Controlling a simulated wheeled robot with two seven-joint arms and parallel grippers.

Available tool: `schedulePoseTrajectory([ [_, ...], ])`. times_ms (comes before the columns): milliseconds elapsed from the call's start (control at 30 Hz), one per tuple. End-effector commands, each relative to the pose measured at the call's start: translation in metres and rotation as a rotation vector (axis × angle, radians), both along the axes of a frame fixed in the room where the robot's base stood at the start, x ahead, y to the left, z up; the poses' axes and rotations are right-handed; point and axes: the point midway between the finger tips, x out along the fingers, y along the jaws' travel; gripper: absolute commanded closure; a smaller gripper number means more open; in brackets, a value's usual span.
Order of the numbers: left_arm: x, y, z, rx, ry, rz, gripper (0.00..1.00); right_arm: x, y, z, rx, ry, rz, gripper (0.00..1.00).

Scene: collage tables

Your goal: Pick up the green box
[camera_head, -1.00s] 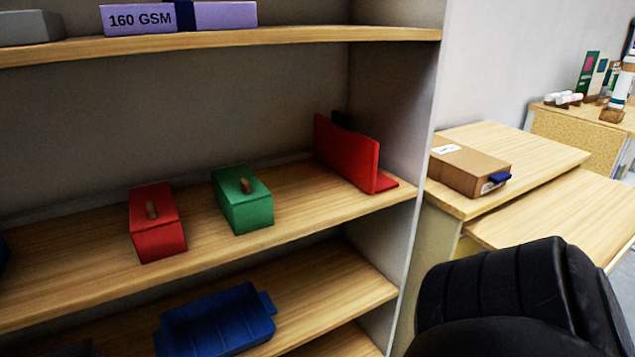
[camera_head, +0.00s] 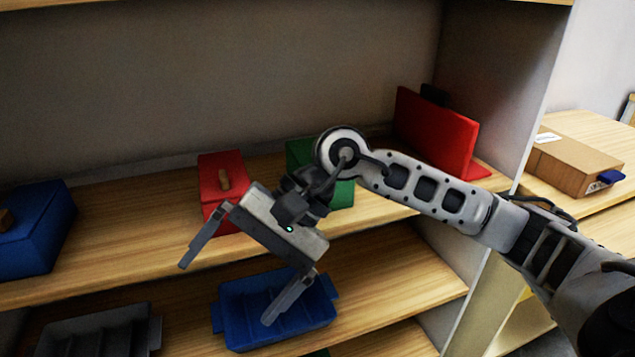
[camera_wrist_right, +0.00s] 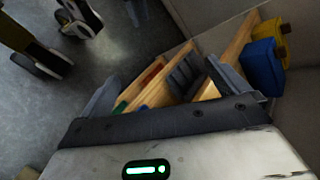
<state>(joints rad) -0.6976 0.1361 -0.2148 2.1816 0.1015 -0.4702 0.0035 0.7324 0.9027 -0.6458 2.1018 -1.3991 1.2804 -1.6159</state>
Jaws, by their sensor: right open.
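The green box (camera_head: 343,196) stands on the middle shelf, between a red box and a red upright holder. My right arm crosses in front of it and hides most of it; only its left top and right side show. My right gripper (camera_head: 226,294) is open and empty, with its fingers spread and pointing down to the left. It is in front of the shelf edge, left of and below the green box in the picture. The wrist view shows its two grey fingers apart, without the green box identifiable between them. My left gripper is not in view.
A red box (camera_head: 222,184) with a wooden knob is left of the green box, and a blue box (camera_head: 38,228) is farther left. The red holder (camera_head: 436,132) stands right. A blue tray (camera_head: 262,312) is on the shelf below. A cardboard box (camera_head: 575,164) lies on the right desk.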

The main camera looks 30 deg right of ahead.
Motion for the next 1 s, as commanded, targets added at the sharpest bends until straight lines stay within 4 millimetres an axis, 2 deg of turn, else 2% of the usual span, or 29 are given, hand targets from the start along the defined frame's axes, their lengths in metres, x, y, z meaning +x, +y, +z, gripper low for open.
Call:
schedulePoseTrajectory([
  [33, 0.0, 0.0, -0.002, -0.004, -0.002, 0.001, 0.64, 0.018, -0.037, 0.001, -0.196, -0.167, 0.045, 0.0],
  [100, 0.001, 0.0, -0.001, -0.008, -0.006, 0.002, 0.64, 0.036, -0.087, 0.008, -0.45, -0.325, 0.103, 0.0],
  [200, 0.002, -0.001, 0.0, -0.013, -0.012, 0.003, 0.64, 0.051, -0.147, 0.028, -0.731, -0.442, 0.149, 0.0],
  [300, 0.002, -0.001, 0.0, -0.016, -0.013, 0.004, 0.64, 0.055, -0.186, 0.046, -0.905, -0.482, 0.172, 0.0],
  [400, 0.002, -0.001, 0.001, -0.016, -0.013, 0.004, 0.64, 0.059, -0.204, 0.056, -0.983, -0.49, 0.18, 0.0],
  [467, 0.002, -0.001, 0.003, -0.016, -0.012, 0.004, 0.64, 0.065, -0.209, 0.059, -0.998, -0.491, 0.182, 0.0],
  [800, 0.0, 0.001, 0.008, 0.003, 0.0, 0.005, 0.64, 0.134, -0.224, 0.059, -0.993, -0.49, 0.183, 0.0],
  [1000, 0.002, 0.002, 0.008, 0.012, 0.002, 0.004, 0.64, 0.16, -0.23, 0.058, -0.993, -0.491, 0.185, 0.0],
])
